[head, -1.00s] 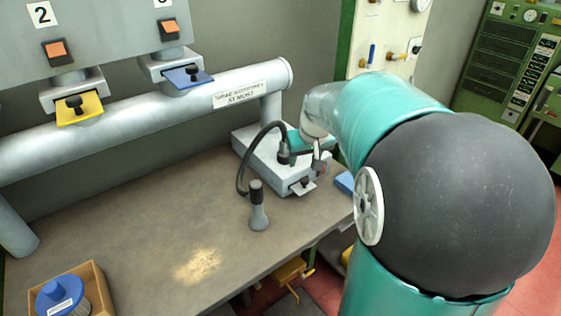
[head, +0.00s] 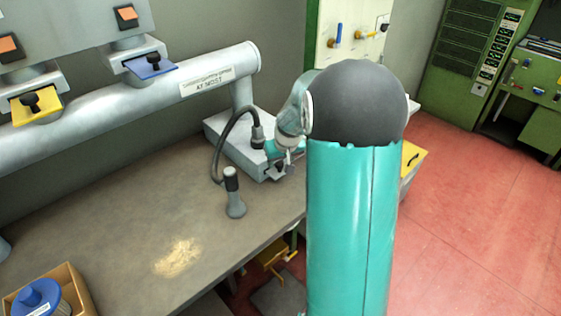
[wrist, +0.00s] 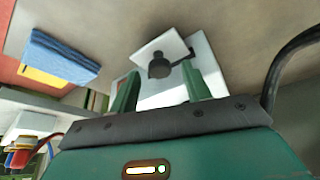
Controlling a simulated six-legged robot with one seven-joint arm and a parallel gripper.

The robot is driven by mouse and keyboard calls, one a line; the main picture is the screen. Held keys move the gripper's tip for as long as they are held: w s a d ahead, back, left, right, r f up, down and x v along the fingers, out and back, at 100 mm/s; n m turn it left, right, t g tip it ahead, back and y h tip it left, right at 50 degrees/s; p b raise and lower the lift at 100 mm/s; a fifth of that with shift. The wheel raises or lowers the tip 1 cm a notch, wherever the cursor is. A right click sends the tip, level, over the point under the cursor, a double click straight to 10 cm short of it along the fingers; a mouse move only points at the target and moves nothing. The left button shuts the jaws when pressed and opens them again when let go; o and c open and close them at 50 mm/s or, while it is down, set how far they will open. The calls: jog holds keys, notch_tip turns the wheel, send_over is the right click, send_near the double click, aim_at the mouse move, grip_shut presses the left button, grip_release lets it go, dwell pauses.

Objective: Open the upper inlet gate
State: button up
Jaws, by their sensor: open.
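A small pale gate plate with a dark knob sits at the front of the grey metal box (head: 222,135) on the bench. In the wrist view the plate (wrist: 172,46) and its knob (wrist: 158,68) lie just beyond my gripper (wrist: 161,84). The two green fingers are apart, one on each side below the knob, with nothing visibly held. In the head view my gripper (head: 284,161) is at the box's front right, partly hidden by my arm. A yellow gate plate (head: 36,108) and a blue gate plate (head: 150,66) sit along the pipe. No label reads "upper inlet".
A black hose (head: 218,145) loops beside the box. A cardboard box (head: 75,285) holds a blue-lidded container.

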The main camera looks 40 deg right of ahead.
jog(key=shift+w+d+f, duration=0.1)
jog(key=shift+w+f, duration=0.1)
jog(key=shift+f, duration=0.3)
jog(key=shift+c, duration=0.5)
grip_shut()
jog(key=s, duration=0.4)
jog(key=shift+s+d+r, duration=0.1)
jog(key=shift+s+d, duration=0.25)
jog(key=shift+s, duration=0.05)
jog(key=shift+o, duration=0.5)
grip_release()
